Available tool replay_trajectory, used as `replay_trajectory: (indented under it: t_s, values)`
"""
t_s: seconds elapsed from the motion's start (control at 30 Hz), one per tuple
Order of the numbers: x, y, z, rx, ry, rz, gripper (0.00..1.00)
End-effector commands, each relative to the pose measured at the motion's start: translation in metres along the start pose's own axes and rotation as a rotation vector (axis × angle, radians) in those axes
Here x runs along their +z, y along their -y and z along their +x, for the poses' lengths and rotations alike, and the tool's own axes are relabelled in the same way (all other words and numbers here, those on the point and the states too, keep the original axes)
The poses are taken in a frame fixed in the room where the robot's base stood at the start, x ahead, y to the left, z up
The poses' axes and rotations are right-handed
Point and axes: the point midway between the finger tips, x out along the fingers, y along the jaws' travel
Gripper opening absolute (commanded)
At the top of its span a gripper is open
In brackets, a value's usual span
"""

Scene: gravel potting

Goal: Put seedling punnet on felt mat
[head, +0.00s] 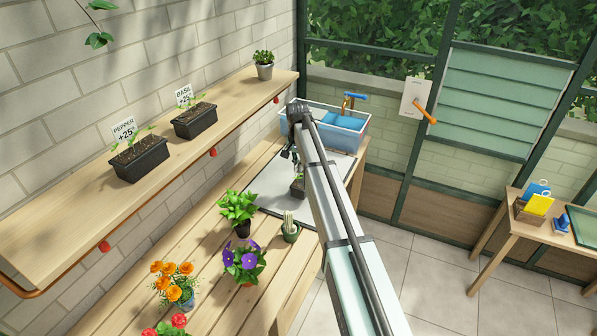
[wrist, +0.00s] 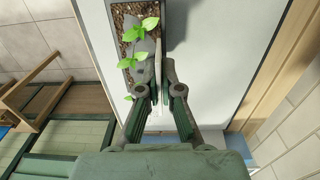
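The seedling punnet (wrist: 122,22) is a dark trough of brown soil with green seedlings. It rests on the pale grey felt mat (wrist: 215,60), near the mat's left edge in the wrist view. In the head view the punnet (head: 298,188) shows on the mat (head: 268,190), partly hidden by my arm. A thin pale strip, perhaps a label seen edge-on, shows between the fingers. My fingertips are mostly hidden in the head view.
Two more punnets, pepper (head: 140,158) and basil (head: 195,122), stand on the wall shelf with a small potted plant (head: 264,66). A blue sink (head: 338,128) lies behind the mat. A cactus pot (head: 290,232) and several potted flowers stand close in front of the mat.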

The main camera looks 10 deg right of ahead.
Motion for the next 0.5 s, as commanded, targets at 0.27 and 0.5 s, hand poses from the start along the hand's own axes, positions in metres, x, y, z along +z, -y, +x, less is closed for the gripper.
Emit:
replay_trajectory:
  t_s: [0.27,0.5]
  values:
    - [0.0,0.0,0.031,0.0,0.0,0.0,0.0]
    - [0.0,0.0,0.032,0.0,0.0,0.0,0.0]
